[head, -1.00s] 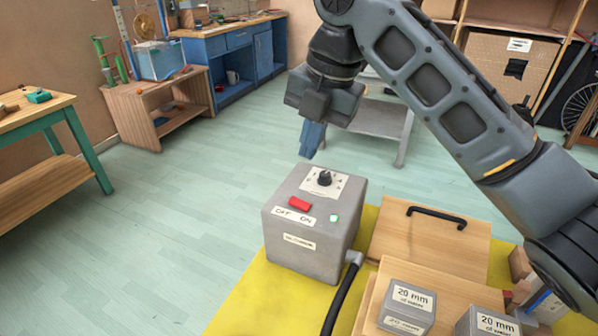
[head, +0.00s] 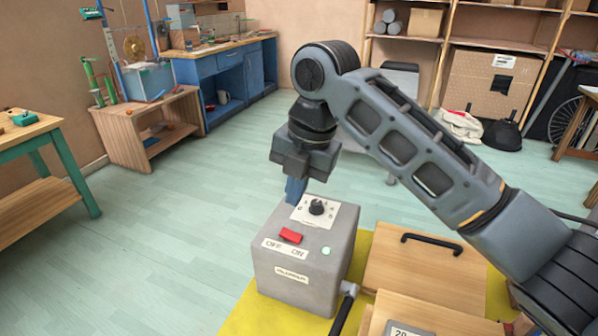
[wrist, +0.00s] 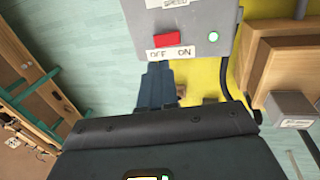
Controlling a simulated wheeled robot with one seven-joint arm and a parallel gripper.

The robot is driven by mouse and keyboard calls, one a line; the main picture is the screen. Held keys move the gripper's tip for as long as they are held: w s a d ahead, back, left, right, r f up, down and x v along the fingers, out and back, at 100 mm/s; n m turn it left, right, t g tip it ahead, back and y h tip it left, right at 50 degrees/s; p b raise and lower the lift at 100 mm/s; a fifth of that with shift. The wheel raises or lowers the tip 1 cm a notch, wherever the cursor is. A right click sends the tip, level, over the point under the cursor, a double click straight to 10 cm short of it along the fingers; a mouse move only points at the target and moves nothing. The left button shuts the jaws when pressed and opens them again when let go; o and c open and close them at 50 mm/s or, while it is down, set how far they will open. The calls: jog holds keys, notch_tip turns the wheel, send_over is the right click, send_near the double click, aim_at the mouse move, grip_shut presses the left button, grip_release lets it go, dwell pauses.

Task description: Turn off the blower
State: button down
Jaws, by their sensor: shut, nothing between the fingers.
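The blower's control is a grey box (head: 305,270). On its sloped top are a black speed knob (head: 316,208), a red rocker switch (head: 290,236) with OFF at left and ON at right, and a lit green lamp (head: 326,251). My gripper (head: 295,200) is shut and empty, its blue fingers pointing down at the far left part of the box top in the head view. In the wrist view the fingertips (wrist: 157,66) appear just below the OFF label, with the red switch (wrist: 166,40) beyond them. I cannot tell whether they touch the box.
A black hose (head: 343,310) leaves the box's right side. A wooden lid with a black handle (head: 430,246) and labelled blocks lie to the right on a yellow mat (head: 238,320). The floor (head: 180,235) to the left is clear.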

aim_at(292, 236)
jog(key=p+x, duration=0.1)
jog(key=x, duration=0.7)
jog(key=shift+f, duration=0.1)
jog(key=shift+a+f, duration=0.15)
jog(key=shift+f, duration=0.15)
jog(key=shift+s+d+p, duration=0.3)
jog(key=shift+d, duration=0.45)
